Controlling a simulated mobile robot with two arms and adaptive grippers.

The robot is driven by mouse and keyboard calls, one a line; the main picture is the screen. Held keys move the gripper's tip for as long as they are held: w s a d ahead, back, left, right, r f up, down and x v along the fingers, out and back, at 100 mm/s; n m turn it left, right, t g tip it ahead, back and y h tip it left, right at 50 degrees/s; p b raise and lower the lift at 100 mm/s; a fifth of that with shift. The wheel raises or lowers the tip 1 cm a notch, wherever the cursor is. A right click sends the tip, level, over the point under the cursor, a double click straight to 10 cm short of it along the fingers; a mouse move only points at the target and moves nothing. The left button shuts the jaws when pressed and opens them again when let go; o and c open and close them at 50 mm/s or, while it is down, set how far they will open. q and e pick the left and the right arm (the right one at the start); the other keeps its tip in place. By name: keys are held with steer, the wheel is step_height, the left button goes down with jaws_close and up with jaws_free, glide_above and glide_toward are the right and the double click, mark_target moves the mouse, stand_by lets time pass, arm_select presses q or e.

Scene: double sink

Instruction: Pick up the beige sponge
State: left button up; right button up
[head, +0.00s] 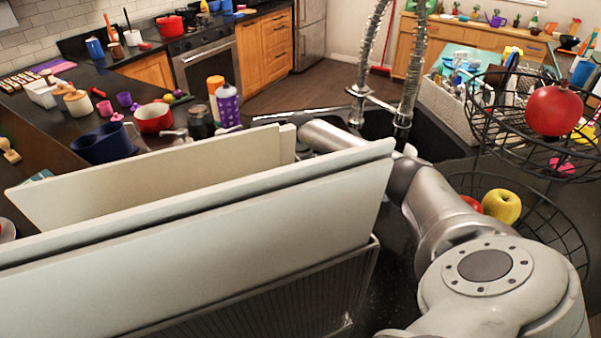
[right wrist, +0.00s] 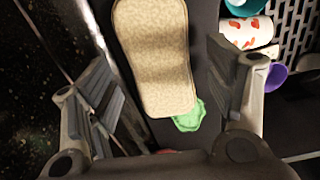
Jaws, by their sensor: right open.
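The beige sponge (right wrist: 153,50) shows in the right wrist view, upper middle. It is a long pad, slightly narrowed at its waist, lying lengthwise on a dark grey surface. My right gripper (right wrist: 163,72) is open, with one finger to the left of the sponge and one to the right. Clear gaps separate both fingers from it, and it is not gripped. In the head view the sponge is not visible, and my right arm reaches away behind large pale boards that hide its gripper. My left gripper is not in view.
A green item (right wrist: 189,117) touches or lies under the sponge's lower end. A patterned cup (right wrist: 247,32) and a purple cup (right wrist: 275,76) lie to the right. Tall boards (head: 200,225) stand in a rack at left; wire fruit baskets (head: 500,150) stand at right.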

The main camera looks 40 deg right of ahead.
steer(key=shift+f, duration=0.35)
steer(key=shift+c, duration=0.4)
steer(key=c, duration=0.8)
steer(key=shift+r, duration=0.1)
